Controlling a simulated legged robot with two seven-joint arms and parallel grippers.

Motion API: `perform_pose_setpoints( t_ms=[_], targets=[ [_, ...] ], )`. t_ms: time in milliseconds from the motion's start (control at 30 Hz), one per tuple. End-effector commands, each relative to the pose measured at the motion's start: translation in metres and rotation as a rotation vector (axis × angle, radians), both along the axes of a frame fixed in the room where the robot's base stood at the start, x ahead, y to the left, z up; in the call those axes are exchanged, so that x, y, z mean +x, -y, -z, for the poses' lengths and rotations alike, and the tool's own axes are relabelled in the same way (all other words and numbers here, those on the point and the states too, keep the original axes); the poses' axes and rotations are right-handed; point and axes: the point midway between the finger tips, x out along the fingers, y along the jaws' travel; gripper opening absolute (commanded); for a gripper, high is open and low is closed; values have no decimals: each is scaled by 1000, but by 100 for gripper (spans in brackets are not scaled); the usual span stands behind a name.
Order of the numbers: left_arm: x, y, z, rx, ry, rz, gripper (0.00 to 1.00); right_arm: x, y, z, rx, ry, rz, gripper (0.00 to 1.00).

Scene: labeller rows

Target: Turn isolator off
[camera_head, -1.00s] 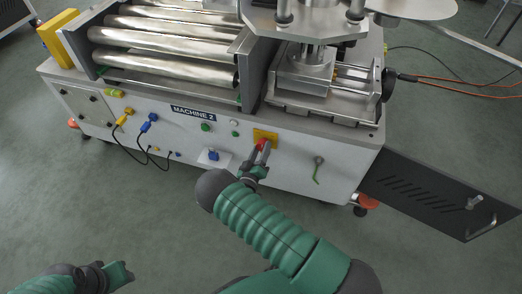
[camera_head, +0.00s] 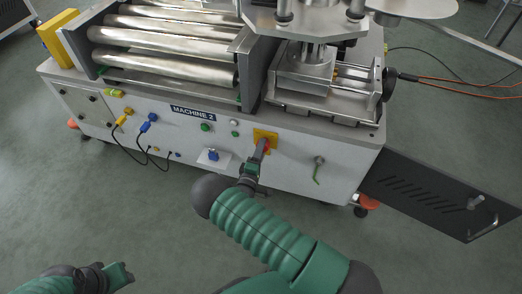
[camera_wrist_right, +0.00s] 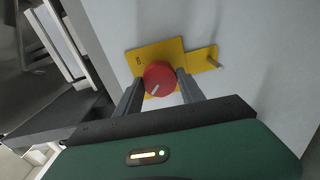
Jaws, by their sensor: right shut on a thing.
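The isolator is a red rotary knob (camera_wrist_right: 159,78) on a yellow plate (camera_wrist_right: 150,54) on the machine's white front panel. The knob has a pale pointer line. In the head view the yellow plate (camera_head: 265,135) shows right of the MACHINE 2 label, with the knob mostly hidden behind my fingers. My right gripper (camera_wrist_right: 160,90) is shut on the red knob, with one finger on each side; it also shows in the head view (camera_head: 261,152). My left gripper (camera_head: 122,272) is low at the left, away from the machine; its fingers are too unclear to read.
A blue socket (camera_head: 213,155) and a green button (camera_head: 206,127) sit left of the isolator. A green-handled valve (camera_head: 318,168) is to its right. Blue and yellow plugs with cables hang further left. A dark vented panel (camera_head: 435,193) sticks out at the right.

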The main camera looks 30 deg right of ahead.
Motion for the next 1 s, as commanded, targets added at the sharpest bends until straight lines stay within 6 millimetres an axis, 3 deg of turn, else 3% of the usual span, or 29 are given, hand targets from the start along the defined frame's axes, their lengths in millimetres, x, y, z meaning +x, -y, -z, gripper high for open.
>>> perform_pose_setpoints(
  t_ms=[667, 700, 833, 1000],
  targets=[
    [0, 0, 1, 0, 0, 0, 36, 1, -6, 5, -32, -57, -11, 5],
    [0, 0, 1, 0, 0, 0, 36, 1, -6, 5, -32, -57, -11, 50],
    [0, 0, 1, 0, 0, 0, 36, 1, -4, 4, -34, -54, -8, 67],
    [0, 0, 1, 0, 0, 0, 36, 0, -3, 2, -36, -51, -5, 67]
  ],
)
